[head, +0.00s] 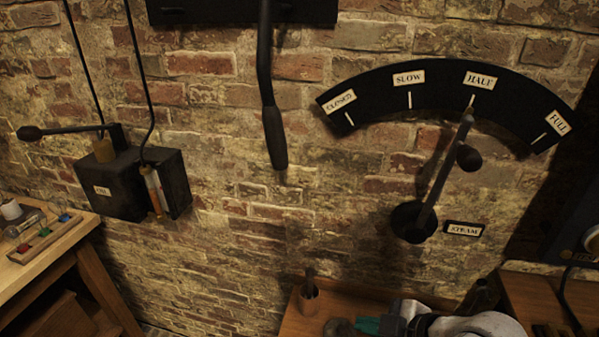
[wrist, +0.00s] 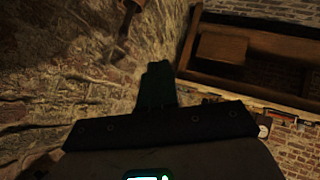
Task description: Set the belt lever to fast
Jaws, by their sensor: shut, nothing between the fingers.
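A long dark lever (head: 268,90) hangs from a black plate (head: 240,10) at the top of the head view. Its thick grip points down and slightly right. The plate is cut off by the frame edge, so I cannot read any belt or fast label. My gripper (wrist: 158,75) is shut and empty in the wrist view, dark against the brick wall. In the head view my arm is low at the bottom right of centre, well below the hanging lever and apart from it.
A steam lever (head: 440,180) points at HALF on a black arc scale (head: 440,85). A black box (head: 130,185) with a side lever (head: 65,131) is on the left wall. A workbench (head: 45,255) stands lower left.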

